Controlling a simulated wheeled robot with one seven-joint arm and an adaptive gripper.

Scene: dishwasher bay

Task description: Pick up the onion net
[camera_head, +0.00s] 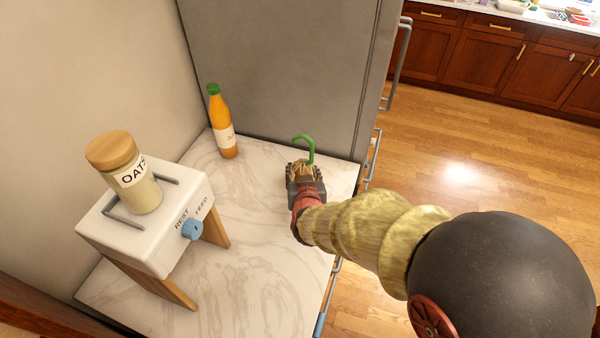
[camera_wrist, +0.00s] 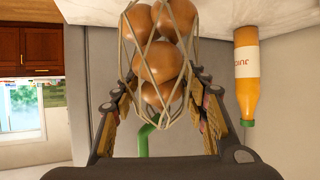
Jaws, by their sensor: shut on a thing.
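The onion net (camera_wrist: 158,60) is a pale mesh bag with several brown onions. A green hook (camera_wrist: 148,137) shows at its gathered end, and the same hook stands up past my gripper in the head view (camera_head: 306,142). My gripper (camera_head: 304,176) is over the back right of the marble counter. In the wrist view my gripper (camera_wrist: 165,92) has a finger on each side of the net and is shut on it. In the head view, my gripper hides most of the net. I cannot tell whether the net touches the counter.
An orange bottle (camera_head: 223,125) with a green cap stands at the back of the marble counter (camera_head: 262,290). An oats jar (camera_head: 137,180) sits on a white stand (camera_head: 150,238) at the left. A tall grey panel (camera_head: 275,70) rises behind. The counter's front middle is clear.

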